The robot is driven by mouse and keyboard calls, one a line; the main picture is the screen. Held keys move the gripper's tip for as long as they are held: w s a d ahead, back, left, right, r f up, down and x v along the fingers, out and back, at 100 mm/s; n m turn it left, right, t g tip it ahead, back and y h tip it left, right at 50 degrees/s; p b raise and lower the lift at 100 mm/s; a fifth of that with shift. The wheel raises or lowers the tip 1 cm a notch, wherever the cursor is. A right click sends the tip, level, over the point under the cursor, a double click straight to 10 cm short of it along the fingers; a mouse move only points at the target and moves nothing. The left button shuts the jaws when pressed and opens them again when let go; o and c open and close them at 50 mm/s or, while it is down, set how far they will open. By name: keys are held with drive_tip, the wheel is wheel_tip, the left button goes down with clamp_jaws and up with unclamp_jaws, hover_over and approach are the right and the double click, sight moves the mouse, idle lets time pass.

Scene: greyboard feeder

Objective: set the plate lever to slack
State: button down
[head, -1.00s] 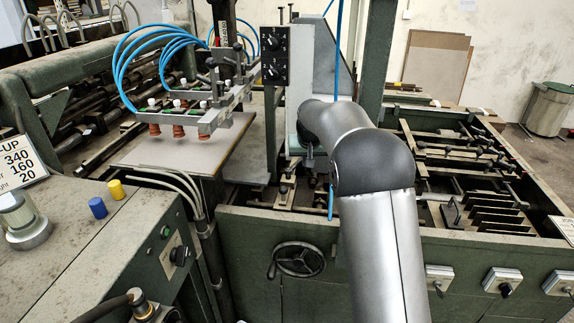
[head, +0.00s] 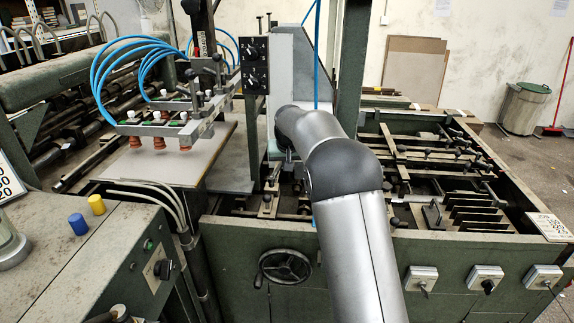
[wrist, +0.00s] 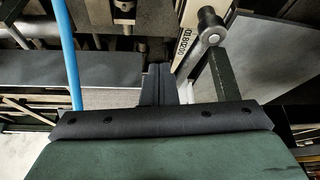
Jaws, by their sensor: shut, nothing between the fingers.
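In the wrist view my gripper (wrist: 158,84) shows as a pair of dark fingers pressed together, with nothing between them. A metal lever with a round grey knob (wrist: 211,27) stands just ahead and to the right of the fingertips, apart from them. A pale printed strip (wrist: 184,42) lies beside it. I cannot tell for sure whether this is the plate lever, or its setting. In the head view my arm reaches into the machine beside the grey upright housing (head: 290,75), and my gripper is hidden behind the arm.
A blue hose (wrist: 70,50) hangs at the left of my fingers. A suction-cup bar (head: 165,130) stands over a grey board (head: 170,160). A handwheel (head: 285,266) and switch boxes (head: 486,279) are on the green front panel. The right-hand bed (head: 440,180) holds rods and plates.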

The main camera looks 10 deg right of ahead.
drive_tip(key=b+v, duration=0.2)
drive_tip(key=v, duration=1.5)
drive_tip(key=shift+r, duration=0.15)
drive_tip(key=shift+s, duration=0.1)
